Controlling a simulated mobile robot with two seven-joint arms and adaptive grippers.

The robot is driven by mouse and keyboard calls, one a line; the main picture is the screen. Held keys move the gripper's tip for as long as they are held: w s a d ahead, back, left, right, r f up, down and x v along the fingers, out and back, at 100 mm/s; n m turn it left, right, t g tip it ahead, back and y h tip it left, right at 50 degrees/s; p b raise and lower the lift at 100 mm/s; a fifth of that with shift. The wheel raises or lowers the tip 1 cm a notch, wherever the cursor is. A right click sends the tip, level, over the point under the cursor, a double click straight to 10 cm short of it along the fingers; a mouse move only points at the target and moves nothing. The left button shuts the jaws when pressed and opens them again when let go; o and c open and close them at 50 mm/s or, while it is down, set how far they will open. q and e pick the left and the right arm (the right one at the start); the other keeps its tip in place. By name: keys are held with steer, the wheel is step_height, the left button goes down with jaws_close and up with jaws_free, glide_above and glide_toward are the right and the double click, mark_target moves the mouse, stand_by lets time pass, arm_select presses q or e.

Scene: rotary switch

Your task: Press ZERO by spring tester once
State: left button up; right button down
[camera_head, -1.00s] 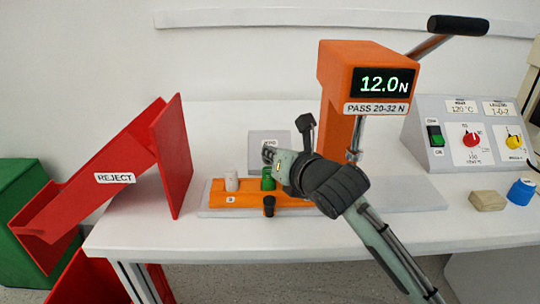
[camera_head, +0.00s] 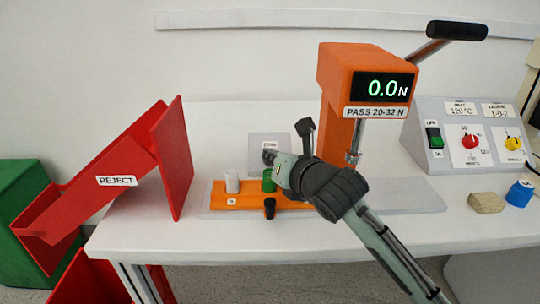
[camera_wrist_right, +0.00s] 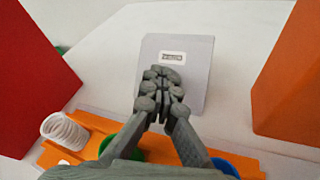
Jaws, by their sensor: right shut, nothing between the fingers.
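The orange spring tester (camera_head: 340,75) stands on the white table, and its display (camera_head: 384,87) reads 0.0 N. A grey plate with a small label (camera_head: 268,141) stands left of the tester. In the right wrist view the plate (camera_wrist_right: 197,60) is plain grey, and its label is too small to read there. My right gripper (camera_head: 268,155) is shut and empty, with its fingertips in front of the plate's lower middle. In the right wrist view the shut fingertips (camera_wrist_right: 161,76) overlap the plate; whether they touch it I cannot tell. Any button behind the fingers is hidden.
An orange rack (camera_head: 240,199) with a white spring (camera_head: 232,182) and a green piece (camera_head: 268,181) lies below the gripper. A red REJECT chute (camera_head: 172,150) stands left. A switch panel (camera_head: 460,135), a beige block (camera_head: 486,202) and a blue piece (camera_head: 520,193) are at right.

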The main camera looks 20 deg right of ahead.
steer(key=shift+s+r+p, duration=0.35)
steer(key=shift+r+p, duration=0.05)
steer(key=shift+s+a+r, duration=0.25)
steer(key=shift+s+r, duration=0.45)
steer(key=shift+r, duration=0.2)
steer(key=shift+s+a+r, duration=0.25)
steer(key=shift+s+r, duration=0.4)
steer(key=shift+r, duration=0.25)
steer(key=shift+s+r, duration=0.2)
